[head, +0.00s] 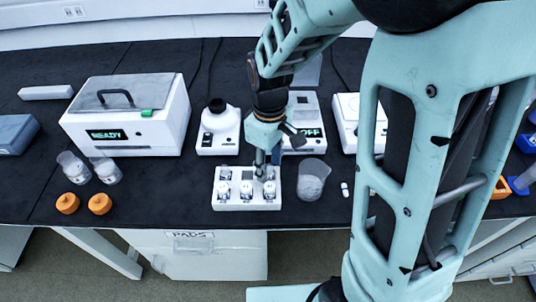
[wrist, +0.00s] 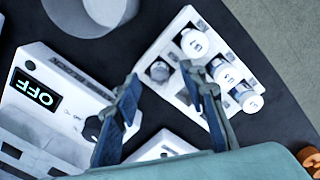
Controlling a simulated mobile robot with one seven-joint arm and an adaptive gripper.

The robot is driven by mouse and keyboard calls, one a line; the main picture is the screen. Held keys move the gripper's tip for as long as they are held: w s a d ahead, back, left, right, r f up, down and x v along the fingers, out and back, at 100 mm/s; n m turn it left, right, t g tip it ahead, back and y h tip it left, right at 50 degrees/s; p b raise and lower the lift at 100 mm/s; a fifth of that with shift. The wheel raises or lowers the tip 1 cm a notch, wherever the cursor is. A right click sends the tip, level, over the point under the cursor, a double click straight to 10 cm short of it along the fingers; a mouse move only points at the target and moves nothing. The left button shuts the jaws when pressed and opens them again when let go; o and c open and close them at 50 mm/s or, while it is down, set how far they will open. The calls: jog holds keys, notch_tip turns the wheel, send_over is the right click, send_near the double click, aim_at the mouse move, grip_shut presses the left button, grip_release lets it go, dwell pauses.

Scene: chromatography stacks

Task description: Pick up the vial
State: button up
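A white rack (head: 246,203) stands near the front edge of the black bench and holds several small vials. In the wrist view, white-capped vials (wrist: 223,70) line the rack's (wrist: 212,15) outer side. A round, dark-centred spot (wrist: 158,71) on the rack shows between my fingertips; I cannot tell whether it is a vial top or an empty hole. My gripper (wrist: 159,76) is open, its two fingers apart with nothing visibly held. In the head view my gripper (head: 264,172) points down over the right back part of the rack, and its fingertips are hard to make out.
A clear beaker (head: 312,182) stands close to the rack's right. A device reading OFF (head: 301,110) and a white instrument (head: 219,128) stand behind. A large box reading READY (head: 130,115), glass containers and orange caps (head: 99,204) are to the left.

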jog(key=shift+f, duration=0.55)
jog(key=c, duration=1.1)
jog(key=shift+r, duration=0.15)
grip_shut()
